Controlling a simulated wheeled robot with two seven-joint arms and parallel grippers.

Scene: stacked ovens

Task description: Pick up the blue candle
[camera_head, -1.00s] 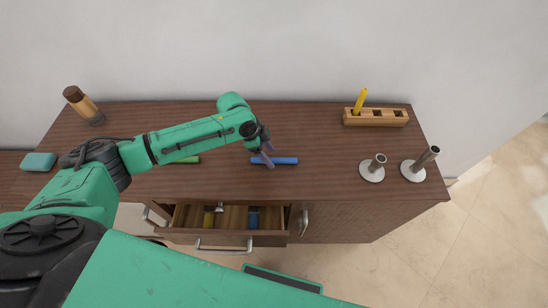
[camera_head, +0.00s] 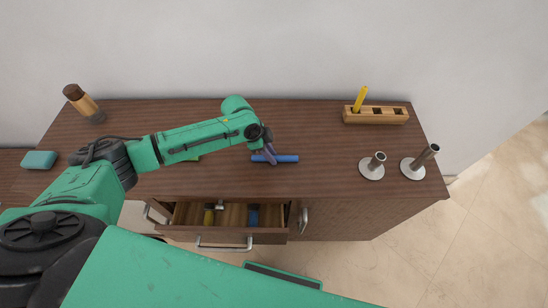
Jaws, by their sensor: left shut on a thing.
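The blue candle (camera_head: 286,158) lies flat on the brown wooden cabinet top (camera_head: 320,180), near its middle. My left gripper (camera_head: 269,156) comes down over the candle's left part and is shut on it. Its fingers cover a short stretch of the candle; a bit of the left end shows beyond them. The candle still looks level and at or very near the surface. My right gripper does not show.
A wooden block holder (camera_head: 376,116) with a yellow candle (camera_head: 360,99) stands at the back right. Two metal holders (camera_head: 372,168) (camera_head: 415,166) stand at the right. An open drawer (camera_head: 228,217) juts from the front. A green candle (camera_head: 192,159) lies partly hidden under my left arm.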

